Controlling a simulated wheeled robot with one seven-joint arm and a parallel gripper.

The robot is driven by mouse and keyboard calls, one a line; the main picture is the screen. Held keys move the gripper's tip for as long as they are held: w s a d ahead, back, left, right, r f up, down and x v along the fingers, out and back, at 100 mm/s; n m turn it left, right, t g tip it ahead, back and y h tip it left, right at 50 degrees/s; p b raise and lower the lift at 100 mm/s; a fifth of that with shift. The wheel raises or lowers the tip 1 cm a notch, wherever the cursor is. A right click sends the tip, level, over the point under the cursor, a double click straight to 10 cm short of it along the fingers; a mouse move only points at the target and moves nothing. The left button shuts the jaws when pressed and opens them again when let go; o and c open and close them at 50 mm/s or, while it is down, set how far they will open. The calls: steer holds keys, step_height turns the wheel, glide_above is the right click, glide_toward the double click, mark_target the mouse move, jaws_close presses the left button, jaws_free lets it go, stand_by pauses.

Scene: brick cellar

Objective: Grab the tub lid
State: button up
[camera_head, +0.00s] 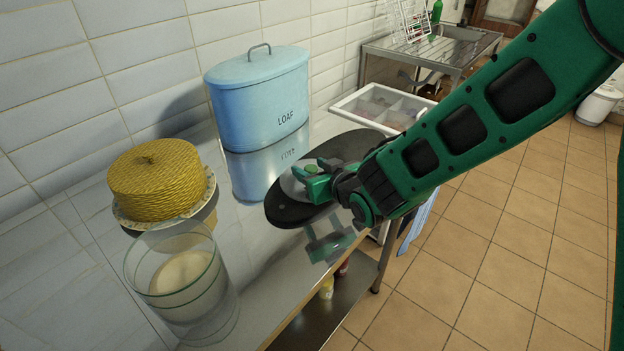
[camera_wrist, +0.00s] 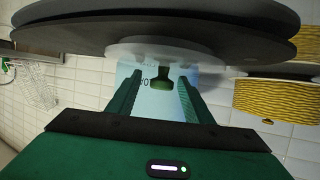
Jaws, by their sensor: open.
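The tub lid is a pale round disc (camera_head: 289,186) with a small green knob, lying on a dark oval board (camera_head: 287,213) on the shiny counter. The wrist view is upside down: the lid (camera_wrist: 128,49) shows at the top, its knob (camera_wrist: 162,84) pointing down in the picture. My gripper (camera_head: 312,176) is open over the lid. In the wrist view its fingers (camera_wrist: 160,78) stand either side of the knob; contact cannot be told. My gripper hides part of the lid in the head view. A clear glass tub (camera_head: 205,308) with green bands stands open at the front left, holding something cream-coloured.
A blue loaf bin (camera_head: 262,100) stands behind the board, near the tiled wall. A yellow woven cover (camera_head: 155,180) on a plate stands at the left. A pale divided tray (camera_head: 350,101) is beyond the board. Tiled floor (camera_head: 500,255) is open at the right.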

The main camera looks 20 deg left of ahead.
steer(key=c, duration=1.1)
steer(key=shift+r, duration=0.15)
